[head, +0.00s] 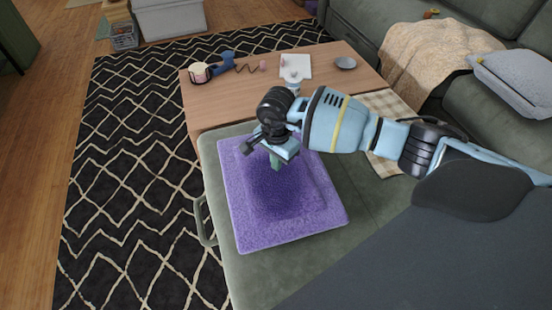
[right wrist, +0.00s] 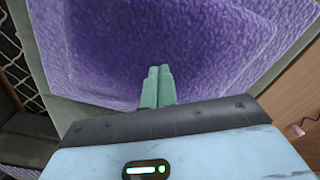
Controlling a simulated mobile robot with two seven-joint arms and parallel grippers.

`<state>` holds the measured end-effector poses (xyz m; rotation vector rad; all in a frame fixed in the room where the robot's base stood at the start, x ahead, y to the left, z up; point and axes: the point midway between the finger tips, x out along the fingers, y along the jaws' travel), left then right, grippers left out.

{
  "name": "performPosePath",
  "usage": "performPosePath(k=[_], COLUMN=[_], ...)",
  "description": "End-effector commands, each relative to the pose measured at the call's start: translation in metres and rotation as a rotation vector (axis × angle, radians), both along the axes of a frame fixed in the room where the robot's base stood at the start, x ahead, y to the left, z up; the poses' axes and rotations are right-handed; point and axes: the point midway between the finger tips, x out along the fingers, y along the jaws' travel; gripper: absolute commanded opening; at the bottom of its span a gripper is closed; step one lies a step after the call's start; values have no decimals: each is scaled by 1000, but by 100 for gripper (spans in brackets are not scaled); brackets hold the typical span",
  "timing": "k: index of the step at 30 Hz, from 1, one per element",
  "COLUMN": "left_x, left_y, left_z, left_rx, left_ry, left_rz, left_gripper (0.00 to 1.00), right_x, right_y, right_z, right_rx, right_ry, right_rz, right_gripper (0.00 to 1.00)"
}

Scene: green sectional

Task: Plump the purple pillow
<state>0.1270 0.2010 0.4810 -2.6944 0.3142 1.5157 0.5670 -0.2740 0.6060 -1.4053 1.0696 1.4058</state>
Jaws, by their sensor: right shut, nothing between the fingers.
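The purple pillow (head: 285,205) lies flat on the green ottoman-like seat (head: 245,285) in the head view. Its raised middle is darker than its rim. My right gripper (head: 275,163) points down over the pillow's upper part, with its green fingers shut and empty. In the right wrist view the shut fingertips (right wrist: 157,75) stand in front of the purple pillow (right wrist: 150,40), which fills most of the picture. I cannot tell whether the tips touch the cloth. My left gripper is not in view.
A wooden table (head: 215,110) stands just beyond the seat, holding a mug (head: 200,73), a blue tool (head: 225,62), a white paper (head: 297,66) and a grey bowl (head: 345,63). A green sofa (head: 370,20) with a beige blanket (head: 430,60) and grey pillow (head: 515,80) is at the right. Patterned rug (head: 120,200) lies left.

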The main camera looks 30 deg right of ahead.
Motion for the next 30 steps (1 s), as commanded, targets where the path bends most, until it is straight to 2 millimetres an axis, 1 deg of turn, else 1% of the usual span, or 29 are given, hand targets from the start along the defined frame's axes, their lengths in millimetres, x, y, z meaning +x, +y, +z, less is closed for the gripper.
performPosePath(k=[6,15,30], left_x=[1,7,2], left_y=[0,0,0], left_z=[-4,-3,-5], left_rx=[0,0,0], left_ry=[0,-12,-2], left_rz=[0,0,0], left_gripper=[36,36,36], right_x=[0,0,0], right_y=[0,0,0], right_z=[-7,-6,-8], right_rx=[0,0,0], right_ry=[0,0,0], right_rz=[0,0,0], right_gripper=[0,0,0])
